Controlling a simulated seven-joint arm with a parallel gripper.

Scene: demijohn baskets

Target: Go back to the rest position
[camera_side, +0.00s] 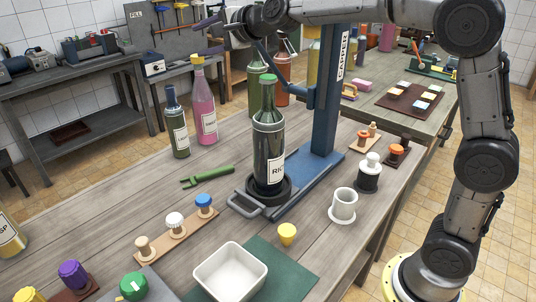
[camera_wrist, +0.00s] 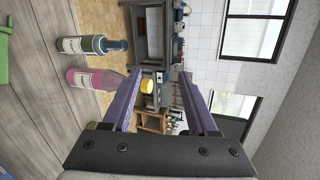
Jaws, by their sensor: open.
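My gripper (camera_side: 208,37) is in the upper middle of the side view, raised above the bench and pointing left. Its two purple fingers stand apart with nothing between them; in the wrist view the open fingers (camera_wrist: 160,78) face the far wall and room. A dark green bottle (camera_side: 268,150) with a green top stands upright on the round base of a blue press (camera_side: 326,110), below and right of my gripper. My gripper is apart from the bottle. Part of the press's upper end is hidden behind my arm.
A pink bottle (camera_side: 204,110) and a dark bottle (camera_side: 176,130) stand at the back of the bench; a green fork-shaped tool (camera_side: 208,176) lies nearer. A white bin (camera_side: 231,272), stopper rack (camera_side: 176,232), yellow cup (camera_side: 287,234) and white cup (camera_side: 343,204) are in front.

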